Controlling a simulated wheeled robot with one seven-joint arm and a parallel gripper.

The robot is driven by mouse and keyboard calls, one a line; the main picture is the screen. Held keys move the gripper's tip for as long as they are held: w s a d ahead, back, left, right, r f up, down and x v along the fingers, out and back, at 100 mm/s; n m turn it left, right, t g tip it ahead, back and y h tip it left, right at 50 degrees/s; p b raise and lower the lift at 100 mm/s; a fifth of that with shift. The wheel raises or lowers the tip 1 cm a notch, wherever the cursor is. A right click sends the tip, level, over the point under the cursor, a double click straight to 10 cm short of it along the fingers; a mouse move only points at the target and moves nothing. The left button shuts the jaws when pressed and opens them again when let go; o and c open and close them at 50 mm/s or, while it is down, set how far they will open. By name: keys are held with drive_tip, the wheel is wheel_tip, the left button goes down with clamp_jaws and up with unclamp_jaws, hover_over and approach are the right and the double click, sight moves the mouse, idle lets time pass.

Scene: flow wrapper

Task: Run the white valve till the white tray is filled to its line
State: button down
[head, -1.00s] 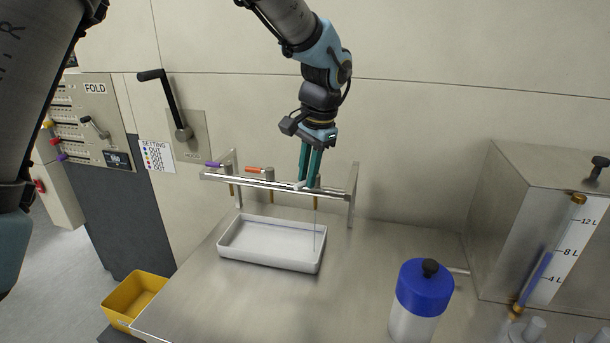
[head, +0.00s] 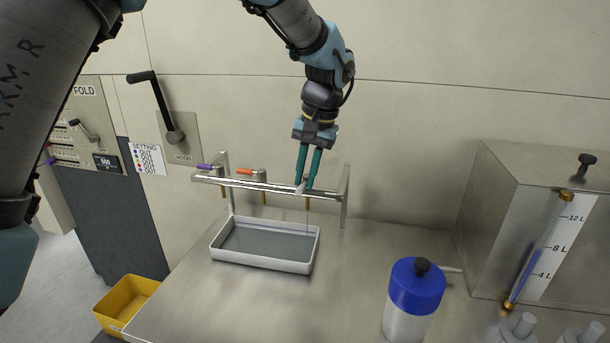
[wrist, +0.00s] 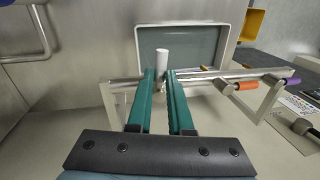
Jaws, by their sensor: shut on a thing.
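The white valve handle (head: 299,188) is the rightmost on the metal rail, and its white end (wrist: 162,57) shows between the fingers in the wrist view. My gripper (head: 307,187) is shut on it, with the fingers pointing down at the rail. A thin stream falls from the spout below into the white tray (head: 262,264). The tray holds a grey-looking layer of liquid (head: 265,243); it also shows in the wrist view (wrist: 200,42). I cannot make out the fill line.
Purple (head: 205,167) and orange (head: 246,171) valve handles sit left on the rail. A blue-capped bottle (head: 416,288) and a steel tank (head: 500,215) with a level gauge (head: 541,255) stand right. A yellow bin (head: 125,303) is lower left.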

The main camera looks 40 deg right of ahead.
drive_tip(key=c, duration=0.8)
unclamp_jaws()
drive_tip(key=shift+c, duration=0.2)
drive_tip(key=shift+r, duration=0.15)
wheel_tip(320, 180, up, 10)
drive_tip(key=s+d+b, duration=0.1)
drive_tip(key=s+b, duration=0.1)
drive_tip(key=shift+r, duration=0.2)
